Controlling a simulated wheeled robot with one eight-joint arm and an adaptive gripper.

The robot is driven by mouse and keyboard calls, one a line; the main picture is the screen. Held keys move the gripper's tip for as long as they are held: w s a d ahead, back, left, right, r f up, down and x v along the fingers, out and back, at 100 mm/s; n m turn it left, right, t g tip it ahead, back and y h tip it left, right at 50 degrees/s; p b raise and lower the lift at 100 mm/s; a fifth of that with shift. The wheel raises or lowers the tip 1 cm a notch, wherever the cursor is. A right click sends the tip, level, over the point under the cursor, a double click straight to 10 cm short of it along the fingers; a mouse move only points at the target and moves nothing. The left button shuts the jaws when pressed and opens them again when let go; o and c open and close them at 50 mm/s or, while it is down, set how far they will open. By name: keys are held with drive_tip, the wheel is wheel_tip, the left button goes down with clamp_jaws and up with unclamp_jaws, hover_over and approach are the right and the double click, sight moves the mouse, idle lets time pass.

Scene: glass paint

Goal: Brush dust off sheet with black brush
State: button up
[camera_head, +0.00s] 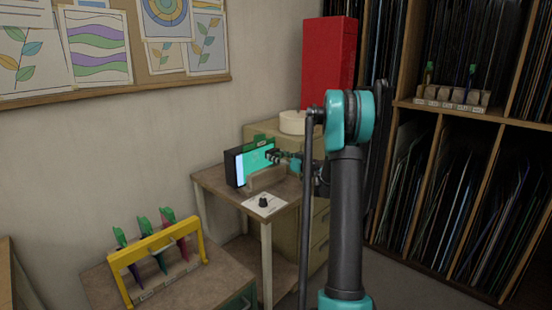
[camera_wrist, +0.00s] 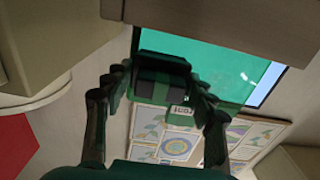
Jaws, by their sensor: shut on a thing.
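The green sheet (camera_head: 258,160) stands upright in front of a black-edged lit panel (camera_head: 234,170) on a small table. In the wrist view, which looks upside down, the sheet (camera_wrist: 215,65) fills the upper middle and has a small pale speck or glint on it. My gripper (camera_head: 284,156) is at the sheet's right side. In the wrist view my gripper (camera_wrist: 160,85) is shut on a dark block with green parts, which looks like the black brush (camera_wrist: 160,68). Whether it touches the sheet I cannot tell. A labelled green tab (camera_head: 265,140) shows at the sheet's top.
A wooden rest (camera_head: 265,178) stands before the sheet. A card with a black knob (camera_head: 263,203) lies at the table's front. A yellow-framed rack (camera_head: 122,262) with several green-topped tools stands at lower left. A drawer cabinet (camera_head: 316,226) and tape roll (camera_head: 292,122) are at the right.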

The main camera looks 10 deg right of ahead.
drive_tip(key=shift+a, duration=0.1)
drive_tip(key=shift+s+a, duration=1.15)
drive_tip(key=shift+a, duration=0.35)
drive_tip(key=shift+s+a, duration=1.15)
drive_tip(key=shift+a, duration=0.3)
drive_tip(key=shift+s+a, duration=0.55)
drive_tip(key=shift+a, duration=0.25)
drive_tip(key=shift+s+a, duration=0.5)
drive_tip(key=shift+a, duration=0.3)
drive_tip(key=shift+v, duration=3)
drive_tip(key=shift+d, duration=0.1)
drive_tip(key=v, duration=0.3)
